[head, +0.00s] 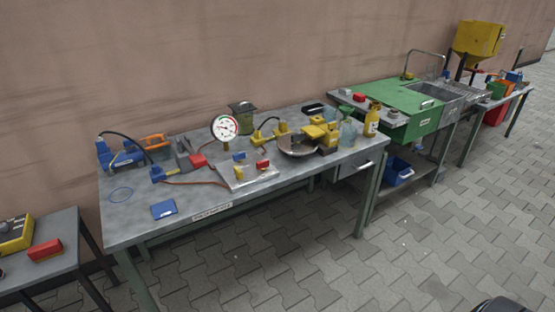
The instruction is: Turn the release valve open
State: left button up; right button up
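A grey workbench (135,223) stands against the wall and carries a round white pressure gauge (225,127). In front of the gauge, a metal plate (238,183) holds small yellow fittings, one with a blue top (239,157) and one with a red top (262,165). A grey fitting with a red end (197,160) sits left of the plate, with a reddish hose running near it. I cannot tell which of these parts is the release valve, or its position. Neither of my grippers shows in the head view.
A blue pump-like device (118,155), an orange clamp (155,141), a blue pad (164,209) and a round dish (298,146) share the bench. A green sink unit (408,100) stands right. A smaller table (62,228) stands left. The paved floor in front is clear.

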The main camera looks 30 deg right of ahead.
aim_at(261, 165)
jog(key=i+l, duration=0.15)
jog(key=i, duration=0.35)
jog(key=i+l, duration=0.2)
jog(key=i, duration=0.3)
